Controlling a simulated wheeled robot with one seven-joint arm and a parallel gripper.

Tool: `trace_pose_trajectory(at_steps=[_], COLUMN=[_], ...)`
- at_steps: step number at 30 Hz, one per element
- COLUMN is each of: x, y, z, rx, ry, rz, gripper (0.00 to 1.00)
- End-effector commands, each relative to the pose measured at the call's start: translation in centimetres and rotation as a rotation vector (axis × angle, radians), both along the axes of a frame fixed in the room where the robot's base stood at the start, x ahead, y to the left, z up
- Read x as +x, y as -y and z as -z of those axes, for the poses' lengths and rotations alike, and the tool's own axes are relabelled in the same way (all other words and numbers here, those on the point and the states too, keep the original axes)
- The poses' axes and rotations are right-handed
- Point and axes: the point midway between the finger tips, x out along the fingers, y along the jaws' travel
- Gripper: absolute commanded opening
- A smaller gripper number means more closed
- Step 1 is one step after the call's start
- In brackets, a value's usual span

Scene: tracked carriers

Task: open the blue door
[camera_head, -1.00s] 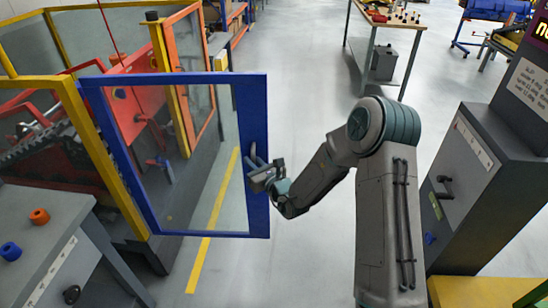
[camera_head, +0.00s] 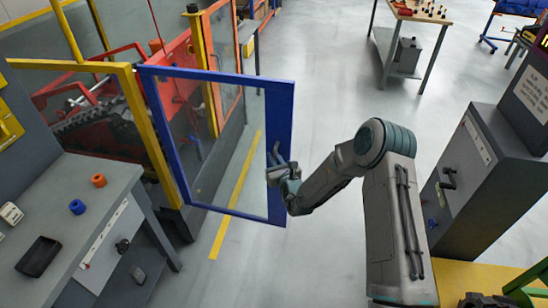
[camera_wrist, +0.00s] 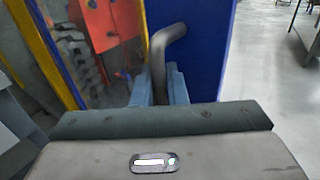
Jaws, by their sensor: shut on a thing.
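The blue door (camera_head: 281,140) is a blue frame around a clear pane, and it stands swung out from the yellow post at its left. A grey bent handle (camera_wrist: 158,62) is on its right-hand upright. My gripper (camera_head: 275,168) is at this upright; in the wrist view its two blue-grey fingers (camera_wrist: 159,88) are on either side of the handle and shut on it. The lower part of the handle is hidden behind my gripper's body.
A grey bench (camera_head: 60,182) with an orange ring, a blue ring and a black tray stands at the left. A dark grey cabinet (camera_head: 470,165) stands at the right. A wooden-topped table (camera_head: 420,12) is at the back. The grey floor between is clear.

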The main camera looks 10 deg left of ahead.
Motion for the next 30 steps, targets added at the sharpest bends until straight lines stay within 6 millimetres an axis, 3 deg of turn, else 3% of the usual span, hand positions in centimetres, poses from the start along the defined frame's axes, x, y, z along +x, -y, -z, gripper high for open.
trace_pose_trajectory(at_steps=[8,9,11,22,30], x=[-0.1,-0.1,-0.1,-0.6,-4.1], y=[-0.3,-0.4,-0.4,0.0,2.1], z=[-0.1,-0.1,-0.1,0.1,0.3], rx=[-0.001,-0.001,-0.002,-0.003,-0.004], ry=[0.006,0.006,0.006,0.002,0.001], rz=[-0.002,-0.003,-0.003,-0.004,-0.006], gripper=[0.00,0.15,0.29,0.29,0.29])
